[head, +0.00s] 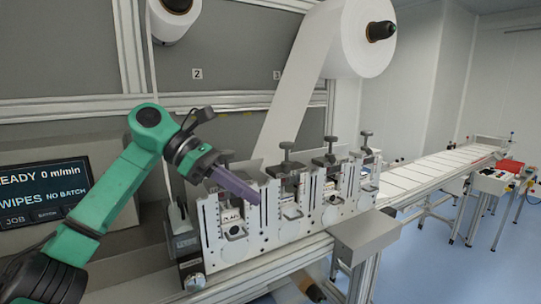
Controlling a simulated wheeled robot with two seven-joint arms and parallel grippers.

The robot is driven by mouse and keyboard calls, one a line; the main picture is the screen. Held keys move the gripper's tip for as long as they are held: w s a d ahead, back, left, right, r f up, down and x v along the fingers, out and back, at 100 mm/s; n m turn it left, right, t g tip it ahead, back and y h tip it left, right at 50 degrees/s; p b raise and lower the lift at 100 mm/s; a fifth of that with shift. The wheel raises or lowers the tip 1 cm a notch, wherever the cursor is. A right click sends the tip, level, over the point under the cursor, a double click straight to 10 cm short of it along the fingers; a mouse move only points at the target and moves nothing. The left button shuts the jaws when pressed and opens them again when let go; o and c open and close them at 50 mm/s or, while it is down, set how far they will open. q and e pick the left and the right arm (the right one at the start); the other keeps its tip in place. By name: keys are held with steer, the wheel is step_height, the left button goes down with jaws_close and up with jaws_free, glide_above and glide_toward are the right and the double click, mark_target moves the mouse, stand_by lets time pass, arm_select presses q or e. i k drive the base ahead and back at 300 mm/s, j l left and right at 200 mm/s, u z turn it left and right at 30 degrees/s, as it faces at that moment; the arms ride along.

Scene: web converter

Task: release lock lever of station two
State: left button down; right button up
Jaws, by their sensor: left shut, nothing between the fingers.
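The converter's row of metal stations (262,228) stands on a rail in the middle of the head view. Black T-handled screws (288,144) rise above several of them. Small looped grey levers (291,213) show on the station fronts. I cannot tell for sure which lever belongs to station two. My left gripper (256,197) is shut and empty. Its purple-grey fingers reach from the left across the front of the leftmost station, pointing right and down. They hide part of that station. Whether the fingertips touch the plate is unclear. My right gripper is not in view.
A screen (42,193) stands at the left behind my arm. A white web roll (346,38) hangs above, its web running down behind the stations. A grey box (364,236) juts out at the right end of the rail. A conveyor (440,166) leads away right, with open floor before it.

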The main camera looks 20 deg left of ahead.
mark_target(286, 169)
steer(key=i+j, duration=0.35)
steer(key=i, duration=0.15)
steer(key=i+j, duration=0.35)
steer(key=i, duration=0.2)
